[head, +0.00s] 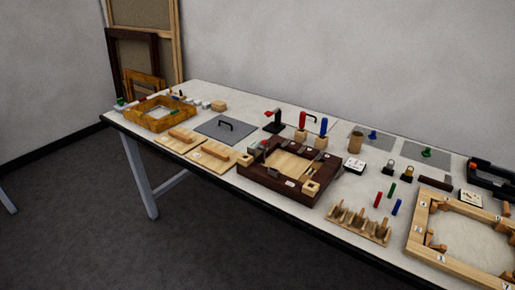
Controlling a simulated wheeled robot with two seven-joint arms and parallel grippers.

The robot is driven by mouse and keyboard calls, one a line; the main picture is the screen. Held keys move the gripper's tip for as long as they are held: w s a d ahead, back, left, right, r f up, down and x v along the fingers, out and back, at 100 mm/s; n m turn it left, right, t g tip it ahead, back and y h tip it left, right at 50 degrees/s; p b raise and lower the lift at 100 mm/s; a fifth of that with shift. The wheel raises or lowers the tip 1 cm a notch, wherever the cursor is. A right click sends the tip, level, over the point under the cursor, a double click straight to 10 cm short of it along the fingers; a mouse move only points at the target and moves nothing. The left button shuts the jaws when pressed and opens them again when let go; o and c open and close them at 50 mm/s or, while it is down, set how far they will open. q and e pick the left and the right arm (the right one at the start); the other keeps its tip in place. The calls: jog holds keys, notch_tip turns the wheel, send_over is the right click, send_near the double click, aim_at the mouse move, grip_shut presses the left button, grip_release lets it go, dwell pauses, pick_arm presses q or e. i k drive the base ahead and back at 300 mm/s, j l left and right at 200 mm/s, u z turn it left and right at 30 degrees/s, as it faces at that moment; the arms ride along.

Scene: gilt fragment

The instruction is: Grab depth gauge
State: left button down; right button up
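No gripper of mine shows in the head view. I cannot tell for certain which item is the depth gauge, as the tools are small here. A black stand-like tool with a red part (274,121) stands near the back middle of the table. A short dark bar (435,183) lies toward the right, behind the pale wooden frame. Small black items with round tops (407,171) stand left of that bar.
The long white table (215,188) holds a dark wooden frame (282,197), a pale frame (460,272), a golden frame (157,123), a grey plate with a handle (226,138) and a peg rack (358,231). Floor in front is clear.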

aim_at(255, 148)
jog(key=i+j+z, duration=0.15)
jog(key=z, duration=0.2)
jog(key=i+j+z, duration=0.2)
jog(key=z, duration=0.15)
jog(key=i+j+z, duration=0.15)
jog(key=z, duration=0.2)
